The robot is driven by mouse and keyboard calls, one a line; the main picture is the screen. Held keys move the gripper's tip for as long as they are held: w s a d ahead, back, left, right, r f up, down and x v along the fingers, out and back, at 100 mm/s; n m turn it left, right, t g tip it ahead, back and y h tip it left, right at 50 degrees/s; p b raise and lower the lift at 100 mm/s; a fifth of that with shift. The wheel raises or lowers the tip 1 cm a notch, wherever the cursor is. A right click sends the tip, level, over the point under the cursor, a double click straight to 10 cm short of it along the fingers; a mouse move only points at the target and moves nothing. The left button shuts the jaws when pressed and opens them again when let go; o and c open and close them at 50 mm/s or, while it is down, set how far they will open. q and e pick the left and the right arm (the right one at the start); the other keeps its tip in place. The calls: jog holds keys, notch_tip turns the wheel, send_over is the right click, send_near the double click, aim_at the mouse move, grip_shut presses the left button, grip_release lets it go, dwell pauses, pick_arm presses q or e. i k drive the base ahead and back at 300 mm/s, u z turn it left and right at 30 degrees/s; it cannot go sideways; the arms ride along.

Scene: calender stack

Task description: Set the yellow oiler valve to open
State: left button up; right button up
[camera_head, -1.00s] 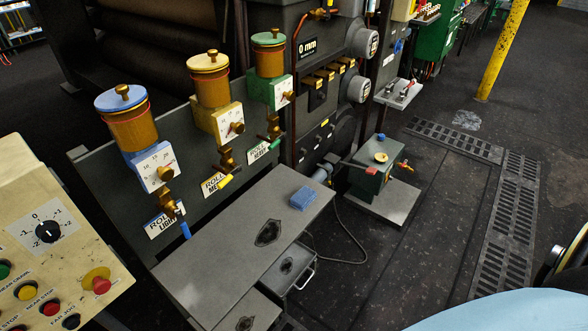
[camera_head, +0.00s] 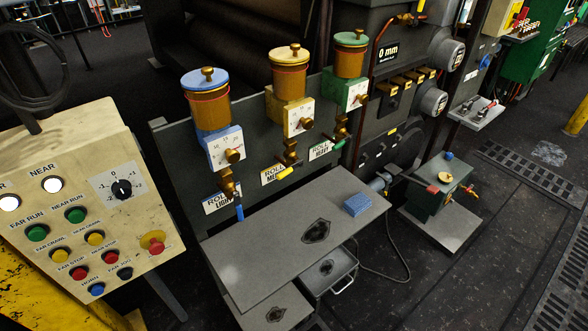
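The yellow oiler (camera_head: 289,90) is the middle one of three on a dark panel, with a pale yellow lid, an amber cup and a dial block. Below it hangs its brass valve with a yellow handle (camera_head: 285,174), which points down and to the left, at a slant, beside the label reading ROLL ME. The blue oiler (camera_head: 208,115) stands to its left with a blue handle hanging down. The green oiler (camera_head: 348,75) stands to its right. Neither of my grippers shows in the view.
A grey bench (camera_head: 270,255) with a blue sponge-like block (camera_head: 357,204) stands in front of the oilers, with an open drawer (camera_head: 330,272) below. A cream control panel (camera_head: 100,205) stands at the left. A small green machine (camera_head: 437,188) sits at the right. Open floor lies at lower right.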

aim_at(289, 169)
jog(key=k, duration=1)
jog(key=u, duration=1.05)
jog(key=i, duration=1.6)
jog(key=z, duration=1.6)
